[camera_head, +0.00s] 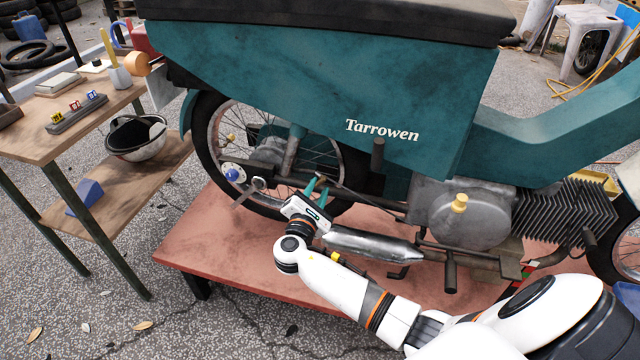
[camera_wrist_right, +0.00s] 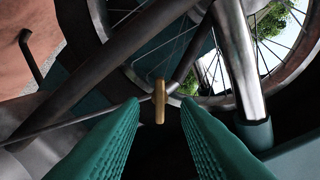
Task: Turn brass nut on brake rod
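The brass nut (camera_wrist_right: 159,103) shows in the right wrist view as a small upright brass piece at the end of the thin dark brake rod (camera_wrist_right: 85,119). My right gripper (camera_head: 316,185) is open beside the rear wheel of the teal motorcycle (camera_head: 330,80). In the wrist view its two teal fingers stand on either side of the nut, with a visible gap on both sides. I cannot tell how deep the nut sits between the fingertips. In the head view the nut is too small or hidden to make out. My left gripper is not in view.
Wheel spokes (camera_wrist_right: 275,50), a thick grey bar (camera_wrist_right: 238,60) and a dark diagonal tube (camera_wrist_right: 100,65) crowd the space around the nut. The motorcycle stands on a reddish platform (camera_head: 215,250). A wooden workbench (camera_head: 80,125) with a helmet (camera_head: 135,138) on its lower shelf is at left.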

